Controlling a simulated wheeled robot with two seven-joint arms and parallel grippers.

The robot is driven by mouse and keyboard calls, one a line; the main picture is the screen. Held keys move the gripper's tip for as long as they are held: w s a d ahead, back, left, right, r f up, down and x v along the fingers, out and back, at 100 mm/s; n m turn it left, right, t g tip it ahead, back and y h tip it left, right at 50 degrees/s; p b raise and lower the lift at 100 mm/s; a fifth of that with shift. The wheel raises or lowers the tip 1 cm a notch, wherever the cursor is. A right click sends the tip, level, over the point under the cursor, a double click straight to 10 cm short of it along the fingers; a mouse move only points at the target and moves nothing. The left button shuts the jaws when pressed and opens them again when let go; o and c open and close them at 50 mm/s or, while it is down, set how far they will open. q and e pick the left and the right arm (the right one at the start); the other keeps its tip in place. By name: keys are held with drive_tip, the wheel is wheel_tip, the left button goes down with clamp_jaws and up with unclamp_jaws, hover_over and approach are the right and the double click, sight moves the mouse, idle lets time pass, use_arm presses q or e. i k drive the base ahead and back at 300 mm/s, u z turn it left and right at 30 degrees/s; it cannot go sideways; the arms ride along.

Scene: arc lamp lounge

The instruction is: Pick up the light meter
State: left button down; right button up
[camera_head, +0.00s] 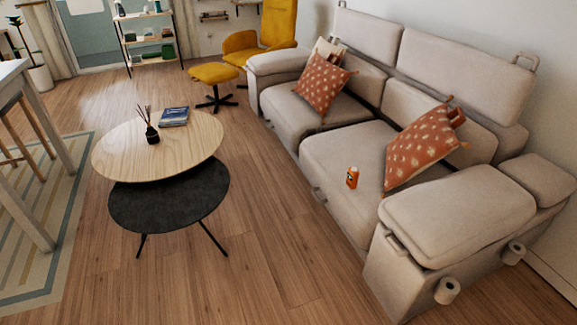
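A small orange object (352,178) with a dark and pale marking stands on the near seat cushion of the grey sofa (345,145), left of a patterned orange pillow. It may be the light meter, but it is too small to tell. No other thing in view looks clearly like a light meter. Neither of my grippers shows in the head view.
A round wooden table (185,155) holds a dark reed diffuser (152,135) and a book (174,117). A lower black table (165,210) stands beneath it. A yellow chair (275,25) and footstool (213,73) stand behind. The wooden floor before the sofa is clear.

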sight(352, 174)
drive_tip(key=u, duration=0.4)
drive_tip(key=i, duration=0.75)
drive_tip(key=z, duration=0.6)
drive_tip(key=i, duration=0.65)
drive_tip(key=z, duration=0.65)
